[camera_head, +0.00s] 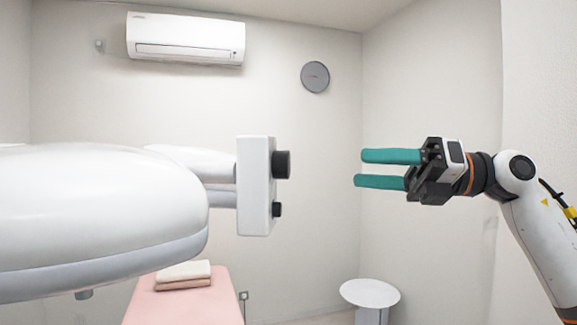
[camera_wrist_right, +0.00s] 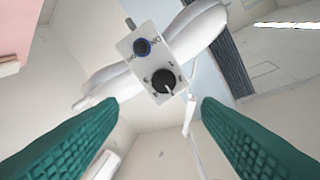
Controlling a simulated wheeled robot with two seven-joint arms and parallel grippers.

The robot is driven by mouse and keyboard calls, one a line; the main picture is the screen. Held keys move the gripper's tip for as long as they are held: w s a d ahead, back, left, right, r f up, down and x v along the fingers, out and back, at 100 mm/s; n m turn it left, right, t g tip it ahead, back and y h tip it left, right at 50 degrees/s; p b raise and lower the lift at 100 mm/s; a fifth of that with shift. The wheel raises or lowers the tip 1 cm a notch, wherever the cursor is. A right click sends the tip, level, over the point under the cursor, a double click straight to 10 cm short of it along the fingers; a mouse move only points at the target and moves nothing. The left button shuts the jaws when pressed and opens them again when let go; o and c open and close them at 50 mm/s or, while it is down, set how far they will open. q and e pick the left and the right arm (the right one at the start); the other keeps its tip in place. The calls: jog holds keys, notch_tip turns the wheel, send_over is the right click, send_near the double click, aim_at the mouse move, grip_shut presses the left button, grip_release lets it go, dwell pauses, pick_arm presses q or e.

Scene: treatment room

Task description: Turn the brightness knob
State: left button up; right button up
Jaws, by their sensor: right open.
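A white control box (camera_head: 254,186) is fixed beside the large white lamp head (camera_head: 100,215) in the head view. A larger black knob (camera_head: 281,164) and a smaller dark knob (camera_head: 277,209) stick out from its right side. In the right wrist view, the large black knob (camera_wrist_right: 164,81) has a pointer line and marks around it, and the smaller blue-ringed knob (camera_wrist_right: 142,47) sits beside it with lettering. My right gripper (camera_head: 357,168) has teal fingers, open and empty. It points left towards the box, with a clear gap to the large knob. My left gripper is not in view.
A pink bed (camera_head: 186,302) with folded towels (camera_head: 183,274) stands below the lamp. A round white stool (camera_head: 370,293) stands below my right gripper. An air conditioner (camera_head: 186,38) and a round grey disc (camera_head: 315,77) are on the wall. The space between fingers and box is free.

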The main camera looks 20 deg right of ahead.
aim_at(289, 166)
jog(key=shift+n+h, duration=0.3)
jog(key=p+x, duration=0.1)
jog(key=x, duration=0.2)
jog(key=p+x, duration=0.2)
jog(key=x, duration=0.1)
jog(key=s+p+x, duration=0.1)
jog(key=x, duration=0.3)
jog(key=shift+a+r, duration=0.2)
jog(key=shift+r, duration=0.2)
jog(key=shift+w+a+f+p, duration=0.2)
jog(key=shift+w+a+p, duration=0.15)
jog(key=shift+a, duration=0.2)
jog(key=shift+c, duration=0.3)
jog(key=c, duration=0.9)
